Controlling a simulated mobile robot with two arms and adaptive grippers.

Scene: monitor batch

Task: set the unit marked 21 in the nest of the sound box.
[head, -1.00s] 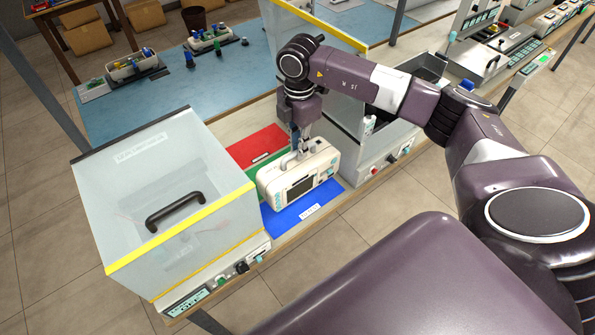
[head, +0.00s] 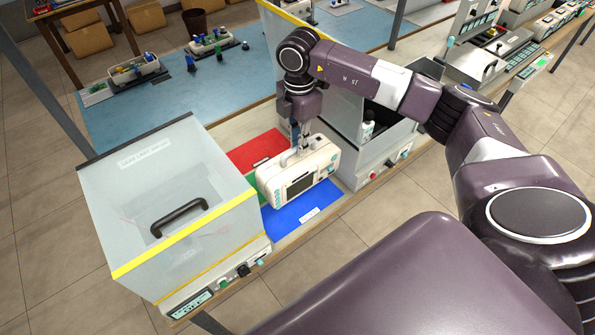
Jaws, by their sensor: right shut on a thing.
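A white unit (head: 299,181) with a dark screen and a carry handle hangs upright from my right gripper (head: 300,150). The gripper is shut on its handle. The unit is over the green and blue mats and looks a little above them. Its number is too small to read. A clear-walled box (head: 165,185) with yellow edges and a black handle stands to the left, its lid down. A grey box (head: 350,165) with a raised yellow-edged clear lid stands to the right. I cannot read which is the sound box, and its nest is not clearly seen. My left gripper is out of view.
Red (head: 258,150) and blue (head: 302,212) mats lie on the bench between the boxes. A small white bottle (head: 368,130) shows at the grey box. Trays with small parts (head: 135,72) stand on the blue surface behind. My right arm crosses above the grey box.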

